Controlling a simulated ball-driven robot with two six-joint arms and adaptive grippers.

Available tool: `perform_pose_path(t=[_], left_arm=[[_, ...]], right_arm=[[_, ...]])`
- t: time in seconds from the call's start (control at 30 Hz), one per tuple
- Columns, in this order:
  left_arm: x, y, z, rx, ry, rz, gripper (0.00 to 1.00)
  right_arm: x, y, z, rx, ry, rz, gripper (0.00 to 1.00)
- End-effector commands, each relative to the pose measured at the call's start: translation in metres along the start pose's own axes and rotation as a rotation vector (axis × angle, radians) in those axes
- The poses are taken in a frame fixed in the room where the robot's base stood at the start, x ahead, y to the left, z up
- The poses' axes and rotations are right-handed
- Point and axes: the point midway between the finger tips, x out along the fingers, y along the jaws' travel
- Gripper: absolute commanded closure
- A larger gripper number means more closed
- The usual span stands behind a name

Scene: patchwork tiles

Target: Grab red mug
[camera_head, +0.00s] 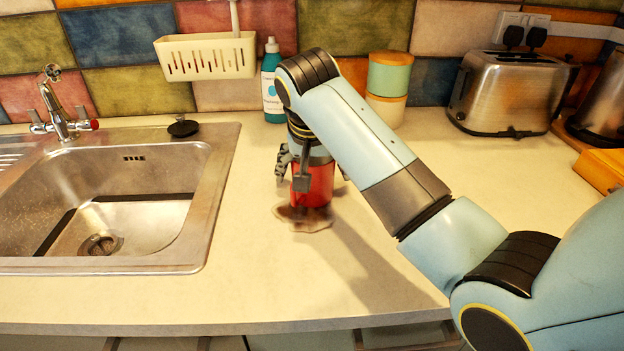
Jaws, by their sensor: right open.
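The red mug (318,187) stands upright on the pale worktop, just right of the sink. It stands on or right beside a brown stain-like patch. My right gripper (302,180) reaches down over the mug from above, with its open fingers around or in front of the mug's near and left sides. I cannot tell whether the fingers touch it. The mug's rim and handle are hidden behind the gripper and wrist. My right arm comes in from the right and crosses the worktop. My left gripper is not in view.
A steel sink (222,190) with a tap (60,118) lies to the left. Behind the mug stand a soap bottle (272,88) and stacked green and cream canisters (388,75). A toaster (508,92) stands back right. The worktop in front of the mug is clear.

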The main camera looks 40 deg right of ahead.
Motion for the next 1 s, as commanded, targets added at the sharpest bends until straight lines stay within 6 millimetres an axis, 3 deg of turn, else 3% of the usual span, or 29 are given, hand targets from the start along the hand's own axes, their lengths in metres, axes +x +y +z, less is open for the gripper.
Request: perform_pose_path(t=[0.1,0.57,1.0], left_arm=[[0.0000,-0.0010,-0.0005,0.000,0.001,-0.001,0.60],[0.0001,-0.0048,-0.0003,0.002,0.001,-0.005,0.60],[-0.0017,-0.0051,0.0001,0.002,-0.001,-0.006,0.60]], right_arm=[[-0.0003,0.0000,0.0000,0.000,0.000,0.000,0.05],[0.0001,0.0004,0.0005,-0.001,-0.001,0.001,0.65],[-0.0011,0.0002,0.0003,-0.001,-0.002,0.001,0.67]])
